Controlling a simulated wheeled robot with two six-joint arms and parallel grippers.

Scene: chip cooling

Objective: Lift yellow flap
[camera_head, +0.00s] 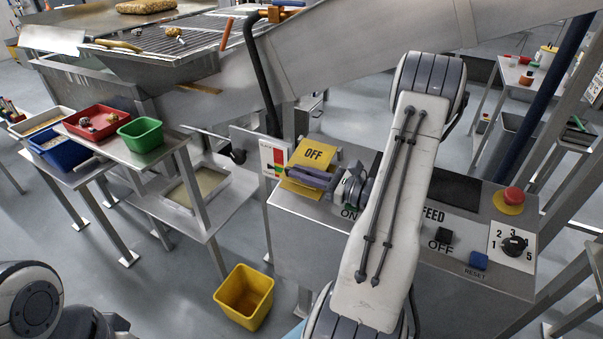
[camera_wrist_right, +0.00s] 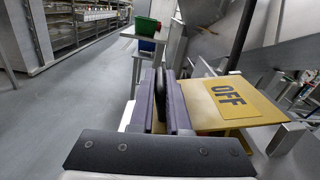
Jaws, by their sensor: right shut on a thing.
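The yellow flap (camera_head: 318,153), marked OFF, stands tilted at the left end of the grey control panel (camera_head: 300,206). My right gripper (camera_head: 304,177) lies across the flap's lower part in the head view, with yellow showing on both sides of its fingers. In the right wrist view the two purple-grey fingers (camera_wrist_right: 167,100) are close together at the flap's left side, and the flap (camera_wrist_right: 228,100) extends right from them. The gripper is shut on the flap; the exact contact is partly hidden by the fingers. My left gripper is not in view; only part of my left arm shows.
A red button (camera_head: 513,195), a rotary dial (camera_head: 514,244) and a blue reset button (camera_head: 479,260) sit on the panel's right part. A yellow bin (camera_head: 244,297) stands on the floor. A red tray (camera_head: 98,122) and green container (camera_head: 141,134) are on the left table.

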